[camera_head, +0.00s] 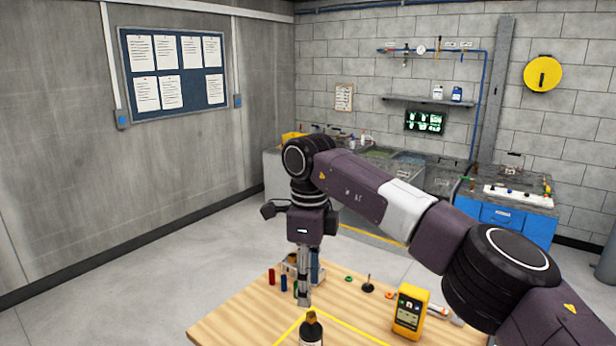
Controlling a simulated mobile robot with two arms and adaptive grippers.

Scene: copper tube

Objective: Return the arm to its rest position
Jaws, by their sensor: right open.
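My right arm reaches in from the right side and bends down over the wooden table (240,313). My right gripper (304,298) points straight down over the back part of the table. It is open, and I see nothing held in it. Its fingers partly cover a small rack with items behind them. My left gripper is not in view. No copper tube can be clearly made out.
A dark bottle (311,328) stands at the front of the table, close to the right gripper. A yellow handheld meter (410,312) stands to the right. Red (271,276) and blue (283,283) cylinders stand left of the gripper. The table's left part is clear.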

